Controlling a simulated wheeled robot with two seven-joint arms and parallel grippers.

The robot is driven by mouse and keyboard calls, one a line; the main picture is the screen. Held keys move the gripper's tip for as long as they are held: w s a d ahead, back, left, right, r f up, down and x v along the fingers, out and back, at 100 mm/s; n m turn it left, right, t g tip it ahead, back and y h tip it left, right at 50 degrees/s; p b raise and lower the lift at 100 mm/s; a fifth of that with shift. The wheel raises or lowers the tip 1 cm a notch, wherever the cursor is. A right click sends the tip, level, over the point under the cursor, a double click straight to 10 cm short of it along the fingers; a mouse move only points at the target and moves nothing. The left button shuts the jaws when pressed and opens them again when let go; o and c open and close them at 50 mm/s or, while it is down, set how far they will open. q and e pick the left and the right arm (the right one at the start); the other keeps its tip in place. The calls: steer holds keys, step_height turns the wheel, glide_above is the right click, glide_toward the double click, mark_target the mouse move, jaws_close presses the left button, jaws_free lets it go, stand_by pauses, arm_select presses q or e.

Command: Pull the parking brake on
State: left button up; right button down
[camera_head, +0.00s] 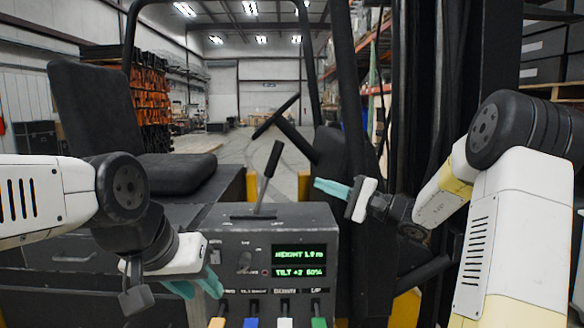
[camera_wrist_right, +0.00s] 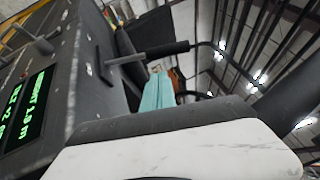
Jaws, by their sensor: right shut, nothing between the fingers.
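The parking brake lever (camera_head: 269,172), a grey shaft with a black grip, rises from a slot on top of the dark control console (camera_head: 225,228) and leans slightly right. In the right wrist view the lever (camera_wrist_right: 165,50) lies beyond the fingertips. My right gripper (camera_head: 318,185) has its teal fingers together with nothing between them. It is to the right of the lever, apart from it in the head view. Its fingers also show in the right wrist view (camera_wrist_right: 158,92). My left gripper (camera_head: 208,291) hangs low before the console's left front, its teal fingers apart and empty.
The console display (camera_head: 299,262) reads height 1.9 m and a tilt value. Below it are several coloured levers, including a blue one (camera_head: 251,322). A steering wheel (camera_head: 276,117) and black seat (camera_head: 95,110) stand behind. Dark mast uprights (camera_head: 402,90) rise at right.

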mark_target(268, 175)
steer(key=shift+w+d+m+t, duration=0.3)
steer(key=shift+w+d+t, duration=0.1)
steer(key=shift+d, duration=0.25)
steer(key=shift+w+d+m+t, duration=0.3)
steer(key=shift+w+d+t, duration=0.1)
steer(key=shift+d, duration=0.2)
steer(key=s+a+x, duration=0.1)
steer(key=s+x, duration=0.1)
steer(key=x, duration=1.1)
steer(key=shift+s+a+r, duration=0.2)
steer(key=shift+s, duration=0.05)
